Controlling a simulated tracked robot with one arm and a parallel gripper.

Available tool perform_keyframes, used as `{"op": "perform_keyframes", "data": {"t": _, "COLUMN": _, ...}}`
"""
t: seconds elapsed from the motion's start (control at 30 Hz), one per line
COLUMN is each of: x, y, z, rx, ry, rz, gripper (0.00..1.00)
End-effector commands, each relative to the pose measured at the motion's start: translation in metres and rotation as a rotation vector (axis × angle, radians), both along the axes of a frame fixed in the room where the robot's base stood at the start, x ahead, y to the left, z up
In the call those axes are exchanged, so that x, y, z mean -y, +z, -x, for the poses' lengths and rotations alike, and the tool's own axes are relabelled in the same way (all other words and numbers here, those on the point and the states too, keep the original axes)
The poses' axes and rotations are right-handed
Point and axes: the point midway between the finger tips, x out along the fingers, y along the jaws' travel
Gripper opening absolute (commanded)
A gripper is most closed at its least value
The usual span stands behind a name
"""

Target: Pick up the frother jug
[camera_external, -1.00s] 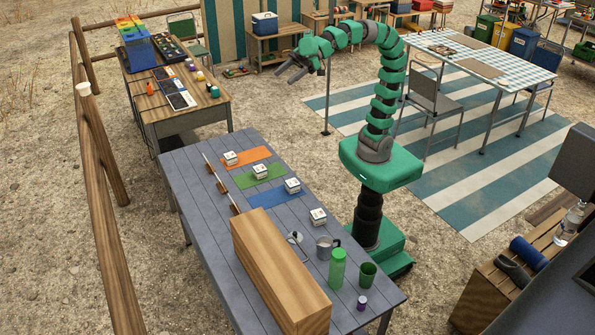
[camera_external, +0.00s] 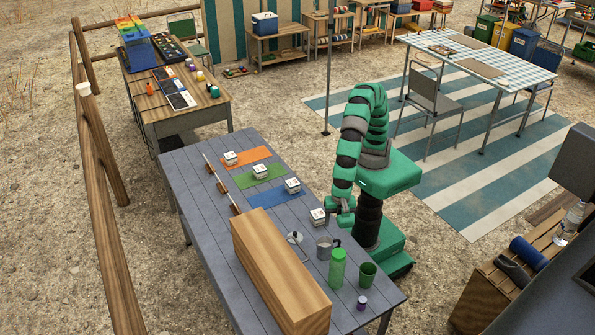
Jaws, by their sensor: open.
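The frother jug, which I take to be the grey metal jug (camera_external: 324,250) with a dark handle, stands upright on the grey table near its right edge. My gripper (camera_external: 345,219) hangs low at the table's right edge, a little above and right of the jug in the picture, apart from it. It is open, and I see nothing in it. Its fingers are small and partly hidden by my arm.
A green bottle (camera_external: 337,268), a green cup (camera_external: 367,275) and a small purple-topped jar (camera_external: 362,303) stand nearby. A small round silver item (camera_external: 294,238) lies left of the jug. A white block (camera_external: 318,217) sits close to my gripper.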

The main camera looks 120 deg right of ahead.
Motion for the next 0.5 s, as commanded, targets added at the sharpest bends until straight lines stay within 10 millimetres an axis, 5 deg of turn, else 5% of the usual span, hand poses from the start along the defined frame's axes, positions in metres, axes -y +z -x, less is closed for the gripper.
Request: {"op": "perform_keyframes", "data": {"t": 0.5, "x": -0.002, "y": -0.065, "z": 0.006, "rx": -0.025, "ry": 0.024, "rz": 0.023, "gripper": 0.61}}
